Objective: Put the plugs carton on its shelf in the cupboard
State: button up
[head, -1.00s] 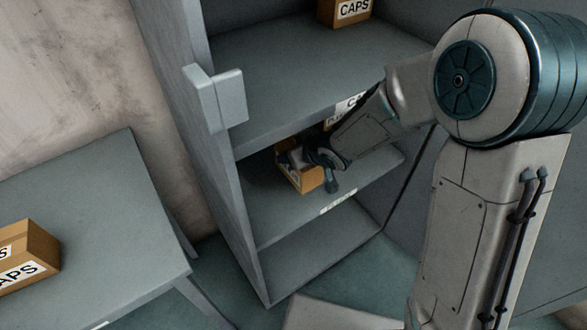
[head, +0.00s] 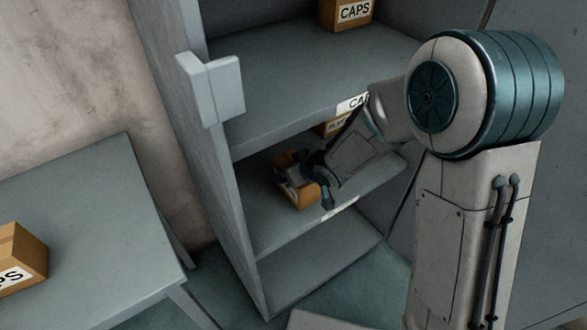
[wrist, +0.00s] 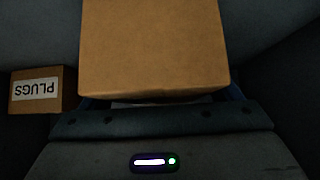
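The plugs carton (head: 308,195) is a brown box at the middle shelf (head: 265,225) of the grey cupboard. My gripper (head: 296,178) is around it, and its lettering cannot be read. In the wrist view the carton's plain brown face (wrist: 155,50) fills the centre, between the gripper's fingers, which show only as blue edges at its sides. My gripper looks shut on it. Whether the carton's base touches the shelf cannot be told. The shelf's front label (head: 340,204) is too small to read.
Another carton marked PLUGS (head: 337,127) stands deeper on the same shelf; it also shows in the wrist view (wrist: 42,90). A CAPS carton (head: 345,14) stands on the shelf above. A table (head: 90,215) holds another carton (head: 20,258).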

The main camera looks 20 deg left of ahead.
jog(key=shift+r, duration=0.1)
jog(key=shift+r, duration=0.2)
jog(key=p+v, duration=0.6)
jog(key=v, duration=0.5)
jog(key=s+d+r+m+h, duration=0.1)
jog(key=d+r+m+h, duration=0.25)
jog(key=d, duration=0.65)
jog(key=s+d+r+m+h, duration=0.15)
jog(key=d+h, duration=0.25)
jog(key=d, duration=0.6)
jog(key=s+d+r+m+g, duration=0.2)
jog(key=s, duration=0.3)
jog(key=s+d+r+m+g, duration=0.2)
jog(key=s, duration=0.4)
jog(key=shift+d+r+m+g+y, duration=0.3)
jog(key=shift+d+r+m+y, duration=0.05)
jog(key=shift+m, duration=0.05)
